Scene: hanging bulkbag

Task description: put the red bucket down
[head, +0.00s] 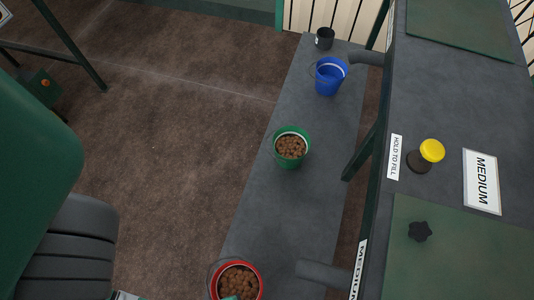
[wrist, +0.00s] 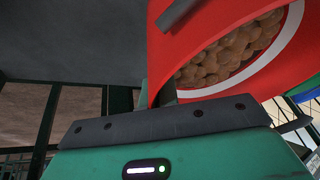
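The red bucket (head: 215,285) is at the bottom edge of the head view, over the lower end of the grey bench, filled with brown balls. I cannot tell whether its base touches the bench. Its white-edged rim and balls show close up in the wrist view, where the red wall (wrist: 220,20) fills the upper right. My gripper's teal body and dark front plate fill the bottom of the wrist view, right by the bucket. A grey bar crosses the red wall there. The fingertips and any hold on the bucket are not clearly visible.
A green bucket (head: 290,158) with brown balls, a blue bucket (head: 328,80) and a small black cup (head: 324,38) stand farther up the bench (head: 300,215). The bench is clear between the red and green buckets. A grey machine panel (head: 450,110) with a yellow button (head: 432,150) borders the right.

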